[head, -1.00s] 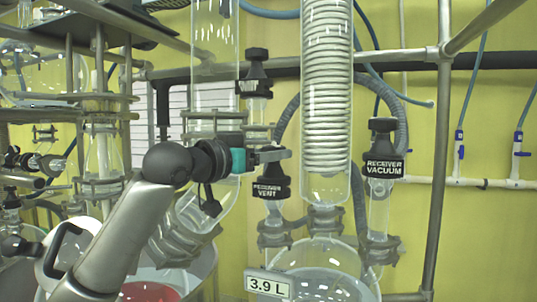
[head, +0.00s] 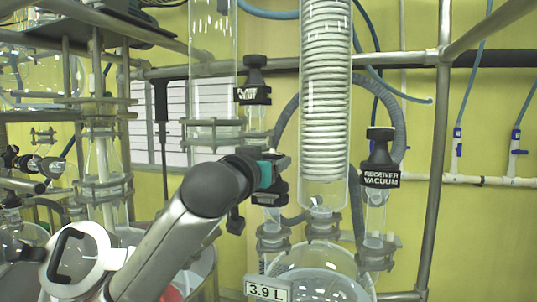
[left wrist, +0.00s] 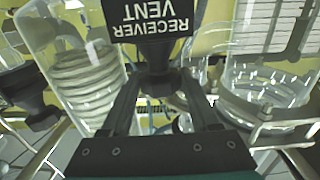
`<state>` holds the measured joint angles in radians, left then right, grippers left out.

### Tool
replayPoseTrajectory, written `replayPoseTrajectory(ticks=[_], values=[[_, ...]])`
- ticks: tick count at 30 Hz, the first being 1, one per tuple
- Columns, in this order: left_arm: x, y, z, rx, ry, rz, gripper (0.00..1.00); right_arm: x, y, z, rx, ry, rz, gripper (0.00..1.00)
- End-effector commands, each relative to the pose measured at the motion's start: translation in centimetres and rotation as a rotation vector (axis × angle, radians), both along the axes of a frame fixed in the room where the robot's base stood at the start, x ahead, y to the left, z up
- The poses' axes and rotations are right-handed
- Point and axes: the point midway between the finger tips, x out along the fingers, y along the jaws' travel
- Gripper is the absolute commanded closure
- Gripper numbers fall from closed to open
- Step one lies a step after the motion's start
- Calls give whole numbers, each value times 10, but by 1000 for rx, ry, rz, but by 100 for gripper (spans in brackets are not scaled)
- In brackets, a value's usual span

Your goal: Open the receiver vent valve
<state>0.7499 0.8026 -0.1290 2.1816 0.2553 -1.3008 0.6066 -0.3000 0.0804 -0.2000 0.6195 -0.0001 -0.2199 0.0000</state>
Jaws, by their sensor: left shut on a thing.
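The receiver vent valve (head: 268,192) has a black handle and stands on a glass neck left of the coiled condenser. My left gripper (head: 277,164) is at this handle and hides most of it and its label in the head view. In the left wrist view the black label (left wrist: 155,22) reads RECEIVER VENT upside down. The fingers of my left gripper (left wrist: 163,70) reach to both sides of the handle's dark stem just behind that label, shut on the handle. I cannot tell how far the valve is turned. My right gripper is in neither view.
The receiver vacuum valve (head: 380,165) stands to the right, and the plant vent valve (head: 254,92) is above. The glass condenser (head: 326,110) is close on the right of the gripper. A receiver vessel marked 3.9 L (head: 310,275) is below. Metal frame bars (head: 440,150) surround the glassware.

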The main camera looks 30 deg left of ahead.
Motion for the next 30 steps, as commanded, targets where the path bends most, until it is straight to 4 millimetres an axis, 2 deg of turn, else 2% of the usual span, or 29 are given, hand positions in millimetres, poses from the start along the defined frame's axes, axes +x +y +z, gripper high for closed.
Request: replayPoseTrajectory(ticks=[4,16,17,24,30], values=[[0,-3,-1,-2,7,45,94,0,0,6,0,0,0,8],[0,-2,-2,-5,4,65,94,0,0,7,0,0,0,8],[0,-2,-2,-5,4,65,36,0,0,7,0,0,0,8],[0,-2,-1,-4,1,65,9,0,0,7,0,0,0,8],[-1,-1,0,-3,-1,65,8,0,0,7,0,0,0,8]])
